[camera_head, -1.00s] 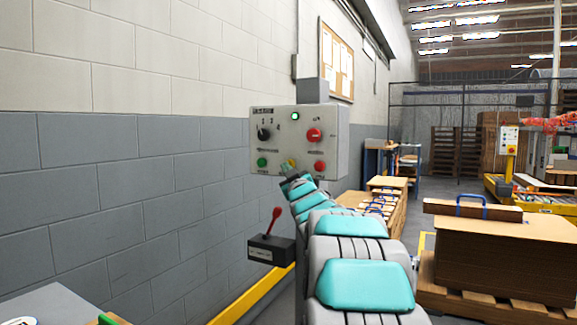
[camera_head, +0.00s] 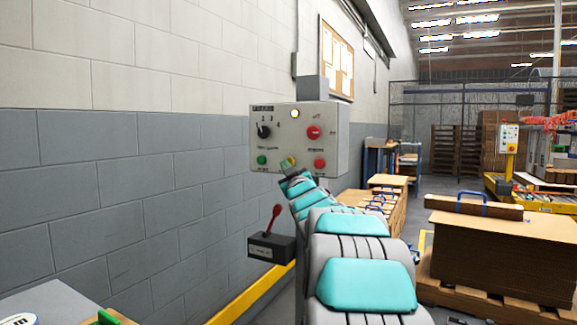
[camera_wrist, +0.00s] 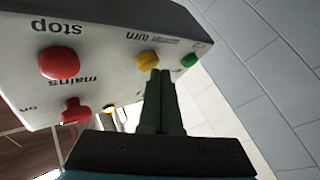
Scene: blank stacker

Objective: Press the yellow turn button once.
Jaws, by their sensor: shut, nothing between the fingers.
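The yellow turn button (camera_wrist: 147,60) sits on the grey control box (camera_head: 330,115), between the green button (camera_wrist: 189,60) and the red stop button (camera_wrist: 59,62). My gripper (camera_wrist: 160,73) is shut and empty, its fingertips right at the edge of the yellow button in the wrist view. I cannot tell whether they touch it. In the head view the yellow button (camera_head: 289,161) shows just above my wrist, which hides part of the area.
The box also carries a black selector knob (camera_head: 264,132) and a red mains switch (camera_head: 314,132). A lever box with a red handle (camera_head: 276,215) stands below left. A block wall runs along the left. Stacked cardboard (camera_head: 500,255) lies on a pallet at right.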

